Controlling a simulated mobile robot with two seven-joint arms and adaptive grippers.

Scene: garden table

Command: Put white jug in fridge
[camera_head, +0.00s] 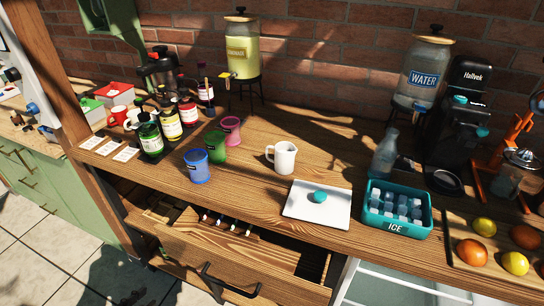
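A small white jug (284,159) with a handle on its left stands upright on the wooden counter, near the middle of the view. Below the counter's front edge, at the bottom right, is a pale compartment with light shelf edges (385,283). It looks like the inside of the fridge, but most of it is cut off by the frame and the counter. Neither of my grippers shows in the head view.
A white board with a teal knob (300,212) and a teal ice box (380,228) lie right of the jug. Blue (197,171), green (214,148) and pink (231,130) cups stand to its left. A wooden drawer (235,245) is pulled out below. Glass dispensers stand behind.

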